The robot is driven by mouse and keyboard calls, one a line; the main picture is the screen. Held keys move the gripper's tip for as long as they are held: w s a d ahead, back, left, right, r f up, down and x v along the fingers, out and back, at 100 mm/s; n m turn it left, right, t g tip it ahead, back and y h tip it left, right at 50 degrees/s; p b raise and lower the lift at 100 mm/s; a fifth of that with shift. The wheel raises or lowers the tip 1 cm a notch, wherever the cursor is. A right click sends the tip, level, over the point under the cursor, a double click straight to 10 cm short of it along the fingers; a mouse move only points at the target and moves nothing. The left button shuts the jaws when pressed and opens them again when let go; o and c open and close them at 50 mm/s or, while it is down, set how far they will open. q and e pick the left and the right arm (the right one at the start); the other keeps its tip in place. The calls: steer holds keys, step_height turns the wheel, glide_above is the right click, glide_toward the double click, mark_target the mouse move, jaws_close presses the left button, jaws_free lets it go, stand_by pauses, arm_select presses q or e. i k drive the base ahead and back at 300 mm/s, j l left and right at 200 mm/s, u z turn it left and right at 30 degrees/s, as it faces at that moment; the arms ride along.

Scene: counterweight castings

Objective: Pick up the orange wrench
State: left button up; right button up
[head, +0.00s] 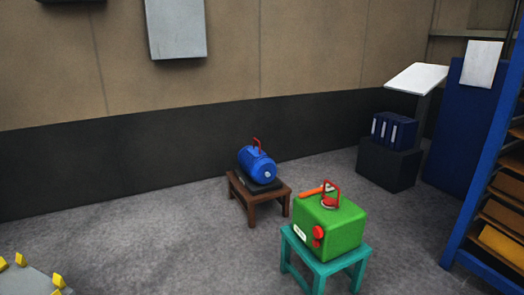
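The orange wrench (311,193) lies on top of a green block-shaped casting (345,226), at its back left edge. Its right end reaches a red ring handle (331,194) that stands up from the casting's top. The casting sits on a teal stool (358,259) and has a red part and a white label on its front. Neither of my grippers is in view.
A blue cylinder (251,161) with a red handle rests on a low brown stool (277,197) behind. Blue binders (392,131) stand on a dark box (384,165). A blue shelf rack (489,160) is at right. Grey floor (160,245) at left is clear, except a yellow-studded surface (25,282).

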mark_target(303, 194)
steer(key=i+z, duration=0.1)
steer(key=i, duration=0.4)
steer(key=i+j+z, duration=0.1)
steer(key=i, duration=0.4)
steer(key=i+j+z, duration=0.1)
steer(key=i, duration=0.4)
steer(key=i+j+z, duration=0.1)
steer(key=i, duration=0.4)
steer(key=j, duration=0.1)
